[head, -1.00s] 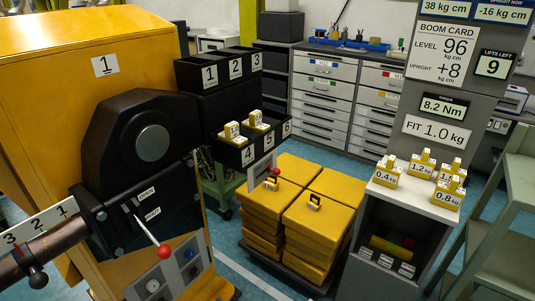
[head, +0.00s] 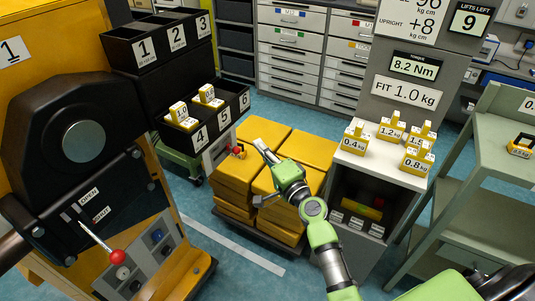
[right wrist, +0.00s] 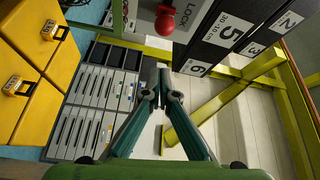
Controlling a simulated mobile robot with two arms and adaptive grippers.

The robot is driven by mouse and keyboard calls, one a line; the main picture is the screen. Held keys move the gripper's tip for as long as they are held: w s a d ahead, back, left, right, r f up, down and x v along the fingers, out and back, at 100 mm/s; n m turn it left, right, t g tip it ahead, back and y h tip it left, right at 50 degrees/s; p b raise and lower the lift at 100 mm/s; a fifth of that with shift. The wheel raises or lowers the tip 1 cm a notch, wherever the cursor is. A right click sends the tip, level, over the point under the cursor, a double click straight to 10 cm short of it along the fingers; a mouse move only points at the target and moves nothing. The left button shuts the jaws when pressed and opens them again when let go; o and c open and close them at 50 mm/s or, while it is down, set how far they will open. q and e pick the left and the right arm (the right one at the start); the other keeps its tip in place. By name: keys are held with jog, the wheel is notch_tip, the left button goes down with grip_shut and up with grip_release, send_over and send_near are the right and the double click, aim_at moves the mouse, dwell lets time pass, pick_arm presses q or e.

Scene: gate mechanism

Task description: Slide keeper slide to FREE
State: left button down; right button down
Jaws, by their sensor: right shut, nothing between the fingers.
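The keeper slide seems to be the red knob (head: 237,150) on the pale plate (head: 217,148) at the end of the black numbered bins. In the right wrist view the red knob (right wrist: 165,22) is at the top, beside the word LOCK on the pale plate (right wrist: 193,20). Any FREE mark is not readable. My right gripper (head: 262,147) is shut and empty, just right of the knob in the head view. In the right wrist view its fingertips (right wrist: 161,70) lie below the knob, apart from it. My left gripper is not in view.
Yellow stacked cases (head: 262,185) stand below my right gripper. A black housing (head: 70,140) has a second red-knobbed lever (head: 117,256). A grey cabinet (head: 405,170) carries several yellow weights. A green-grey shelf (head: 490,150) stands at right. Blue floor lies between.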

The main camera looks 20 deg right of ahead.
aim_at(234, 149)
jog(key=a, duration=0.2)
jog(key=w+a, duration=0.1)
jog(key=a, duration=0.1)
jog(key=shift+f+p, duration=0.3)
jog(key=shift+p, duration=0.1)
jog(key=s+a, duration=0.1)
jog(key=a, duration=0.1)
jog(key=s+a, duration=0.2)
jog(key=shift+s+a, duration=0.25)
